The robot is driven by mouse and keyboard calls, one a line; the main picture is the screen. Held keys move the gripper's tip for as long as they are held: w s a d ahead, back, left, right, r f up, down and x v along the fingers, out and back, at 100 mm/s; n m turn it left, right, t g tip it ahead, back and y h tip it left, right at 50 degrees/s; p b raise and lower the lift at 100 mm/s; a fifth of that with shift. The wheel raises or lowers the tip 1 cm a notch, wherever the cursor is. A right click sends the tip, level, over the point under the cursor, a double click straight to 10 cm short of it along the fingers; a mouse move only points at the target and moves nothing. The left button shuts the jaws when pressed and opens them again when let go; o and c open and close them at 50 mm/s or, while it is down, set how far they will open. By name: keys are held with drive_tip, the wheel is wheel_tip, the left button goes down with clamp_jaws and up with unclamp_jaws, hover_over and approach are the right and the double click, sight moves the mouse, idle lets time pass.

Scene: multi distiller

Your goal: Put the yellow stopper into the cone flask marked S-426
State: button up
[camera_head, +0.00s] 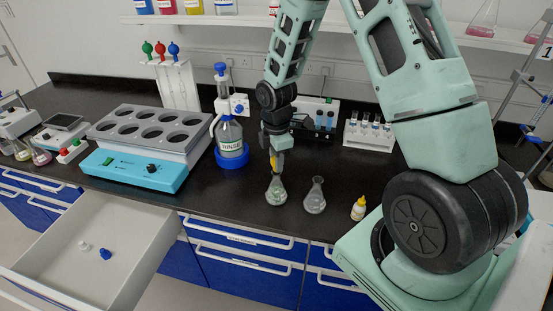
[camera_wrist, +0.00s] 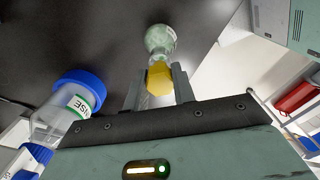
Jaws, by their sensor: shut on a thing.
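My gripper (camera_head: 277,161) points down above the bench and is shut on the yellow stopper (camera_wrist: 159,78). In the head view the stopper (camera_head: 273,161) shows only as a small yellow patch between the fingers. A cone flask (camera_head: 276,192) stands upright right below the gripper; it also shows in the wrist view (camera_wrist: 160,40), just beyond the stopper. I cannot tell whether the stopper touches its mouth. A second cone flask (camera_head: 315,198) stands open just to the right. I cannot read a mark on either flask.
The rinse bottle (camera_head: 230,135) in its blue ring stands left of the gripper. A small yellow-capped bottle (camera_head: 358,208) stands to the right. A vial rack (camera_head: 369,134) is behind. An open drawer (camera_head: 140,240) at front left holds a white and a blue stopper (camera_head: 105,254).

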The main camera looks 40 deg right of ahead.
drive_tip(key=shift+f+b, duration=0.6)
drive_tip(key=shift+f, duration=0.3)
drive_tip(key=o, duration=1)
drive_tip(key=shift+r, duration=0.15)
wheel_tip(320, 180, up, 17)
drive_tip(key=b, duration=0.2)
